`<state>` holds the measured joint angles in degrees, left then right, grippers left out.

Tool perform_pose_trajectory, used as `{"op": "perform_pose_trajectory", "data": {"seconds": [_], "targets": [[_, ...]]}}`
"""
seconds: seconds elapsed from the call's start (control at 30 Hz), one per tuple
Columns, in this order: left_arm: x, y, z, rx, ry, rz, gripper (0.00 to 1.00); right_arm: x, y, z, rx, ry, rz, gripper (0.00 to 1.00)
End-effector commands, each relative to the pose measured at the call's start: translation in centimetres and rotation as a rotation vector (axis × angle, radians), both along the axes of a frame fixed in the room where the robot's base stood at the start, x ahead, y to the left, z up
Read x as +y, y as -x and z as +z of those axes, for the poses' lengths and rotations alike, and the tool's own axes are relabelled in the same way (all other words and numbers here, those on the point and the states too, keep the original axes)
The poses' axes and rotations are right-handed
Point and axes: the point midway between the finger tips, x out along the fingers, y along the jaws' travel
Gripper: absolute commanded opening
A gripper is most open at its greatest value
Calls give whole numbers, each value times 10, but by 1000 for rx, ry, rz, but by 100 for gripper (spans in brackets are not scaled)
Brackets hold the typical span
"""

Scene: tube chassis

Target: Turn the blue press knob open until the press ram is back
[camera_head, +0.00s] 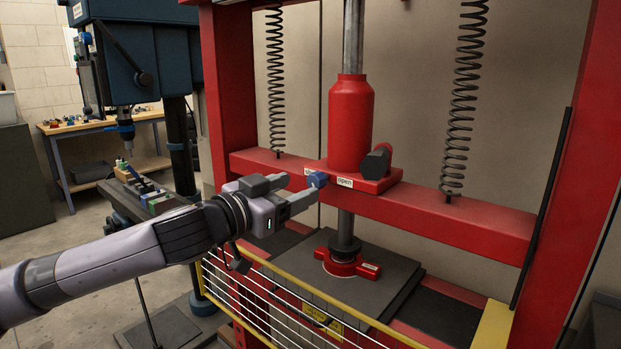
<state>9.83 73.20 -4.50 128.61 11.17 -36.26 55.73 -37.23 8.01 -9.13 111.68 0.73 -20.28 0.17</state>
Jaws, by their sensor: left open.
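The blue press knob (317,179) sits on the front of the red jack base, beside a white label reading "open" (345,182). My left gripper (308,189) comes in from the left with its fingers pointing at the knob. It is open, and its fingertips are at or very close to the knob; I cannot tell whether they touch it. The press ram (346,236) extends down from the red crossbeam to a red clamp piece (342,264) on the dark press plate (385,283). My right gripper is not in view.
The red press frame (572,200) rises on both sides, with coil springs (463,95) above the crossbeam (450,222). A dark cylindrical part (376,162) sits right of the knob. A yellow-railed guard (258,262) stands in front below my arm. A blue drill press (140,50) stands left.

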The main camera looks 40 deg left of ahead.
Motion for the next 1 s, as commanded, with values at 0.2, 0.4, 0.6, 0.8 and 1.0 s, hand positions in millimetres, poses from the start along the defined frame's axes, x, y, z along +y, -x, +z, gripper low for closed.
{"op": "perform_pose_trajectory", "data": {"seconds": [0.2,0.4,0.6,0.8,1.0], "targets": [[-2,-18,4,-3,4,0,61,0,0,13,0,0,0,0],[-4,-35,3,-2,2,-1,61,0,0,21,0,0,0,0],[-6,-47,1,-1,0,-2,61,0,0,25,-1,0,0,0],[-7,-50,0,0,-2,-3,61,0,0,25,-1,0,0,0],[-7,-50,0,0,-2,-3,55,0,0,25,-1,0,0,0]]}}
